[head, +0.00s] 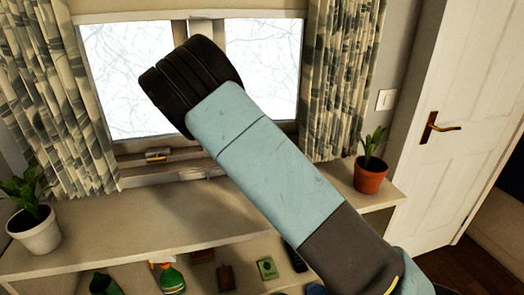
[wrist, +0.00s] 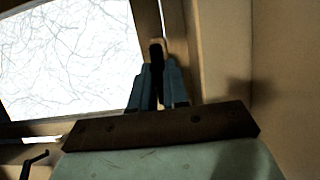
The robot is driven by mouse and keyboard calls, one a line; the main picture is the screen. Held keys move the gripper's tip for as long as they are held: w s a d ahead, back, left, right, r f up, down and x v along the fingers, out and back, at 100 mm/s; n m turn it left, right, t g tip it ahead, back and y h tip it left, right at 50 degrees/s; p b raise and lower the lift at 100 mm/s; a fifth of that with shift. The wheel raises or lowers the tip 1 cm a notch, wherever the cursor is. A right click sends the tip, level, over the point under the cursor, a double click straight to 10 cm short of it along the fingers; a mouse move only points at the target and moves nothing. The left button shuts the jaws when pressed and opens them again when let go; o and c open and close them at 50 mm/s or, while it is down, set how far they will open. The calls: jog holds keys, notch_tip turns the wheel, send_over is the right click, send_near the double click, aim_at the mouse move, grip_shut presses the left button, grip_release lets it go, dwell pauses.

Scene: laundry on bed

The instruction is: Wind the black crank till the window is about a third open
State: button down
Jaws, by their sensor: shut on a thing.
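My gripper (wrist: 157,78) shows in the wrist view with its two blue fingers closed on a dark upright piece, which looks like the black crank (wrist: 156,52). The crank's top sticks up between the fingertips, against the window frame; its lower part and base are hidden by the fingers. In the head view my arm hides the gripper and this crank. The window (head: 125,75) has two bright panes in a brown frame; the left pane also fills the upper left of the wrist view (wrist: 75,55). I cannot tell how far it is open.
Another dark handle (wrist: 35,162) shows at lower left in the wrist view. Patterned curtains (head: 65,100) flank the window. Potted plants stand on the shelf at left (head: 35,225) and right (head: 370,172). A green spray bottle (head: 172,278) is below. A white door (head: 455,110) is at right.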

jog(key=c, duration=1.4)
grip_release()
jog(key=shift+a, duration=0.5)
jog(key=shift+o, duration=1.4)
jog(key=shift+d, duration=0.2)
jog(key=s, duration=0.4)
jog(key=s+a, duration=0.1)
jog(key=s, duration=0.8)
jog(key=shift+s+a, duration=0.25)
jog(key=shift+s, duration=0.05)
